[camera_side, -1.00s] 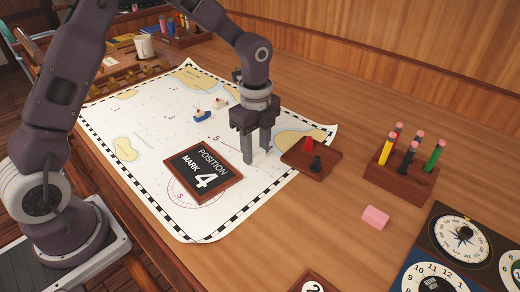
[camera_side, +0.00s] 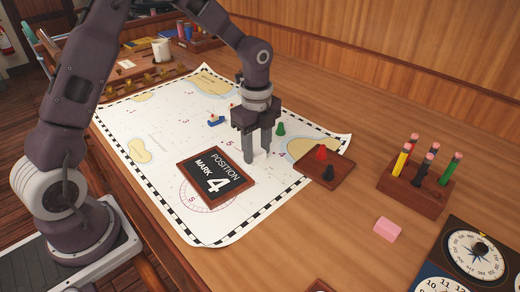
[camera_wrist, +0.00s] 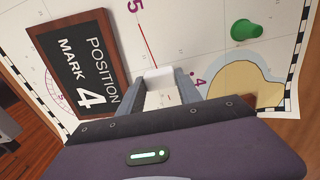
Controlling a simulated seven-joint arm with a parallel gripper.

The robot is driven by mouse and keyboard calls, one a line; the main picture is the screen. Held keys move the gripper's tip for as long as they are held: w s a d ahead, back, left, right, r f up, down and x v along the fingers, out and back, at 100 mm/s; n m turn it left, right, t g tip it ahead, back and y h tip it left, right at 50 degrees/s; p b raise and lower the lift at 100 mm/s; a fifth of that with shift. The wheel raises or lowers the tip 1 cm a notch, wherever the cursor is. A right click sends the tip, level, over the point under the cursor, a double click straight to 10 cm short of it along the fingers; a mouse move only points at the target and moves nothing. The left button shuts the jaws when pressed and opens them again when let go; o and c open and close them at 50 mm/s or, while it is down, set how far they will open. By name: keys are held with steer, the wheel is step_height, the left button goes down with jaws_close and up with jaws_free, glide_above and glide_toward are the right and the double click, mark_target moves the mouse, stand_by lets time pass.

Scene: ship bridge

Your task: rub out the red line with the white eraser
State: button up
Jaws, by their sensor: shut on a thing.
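The white eraser (camera_wrist: 158,76) is between my gripper's fingers in the wrist view. My gripper (camera_side: 257,157) is shut on it, low over the chart (camera_side: 170,165); whether the eraser touches the paper I cannot tell. The red line (camera_wrist: 145,42) shows in the wrist view as a thin stroke from near the printed 5 down to the eraser. Its lower end is hidden by the eraser and fingers. In the side view I cannot make the line out clearly.
A "Position Mark 4" board (camera_side: 215,178) lies left of my gripper. A green peg (camera_side: 281,129) stands behind it. A tray with red and black pegs (camera_side: 312,170), a pencil block (camera_side: 410,195) and a pink eraser (camera_side: 387,229) are to the right. A small blue boat (camera_side: 216,120) is farther back.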

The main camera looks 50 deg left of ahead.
steer(key=shift+s+a, duration=0.1)
steer(key=shift+a, duration=0.65)
steer(key=shift+s+a, duration=0.15)
steer(key=shift+a, duration=0.95)
steer(key=shift+s+a, duration=0.1)
steer(key=shift+a, duration=1)
steer(key=shift+a, duration=0.1)
steer(key=shift+s+a, duration=0.15)
steer(key=shift+a, duration=0.85)
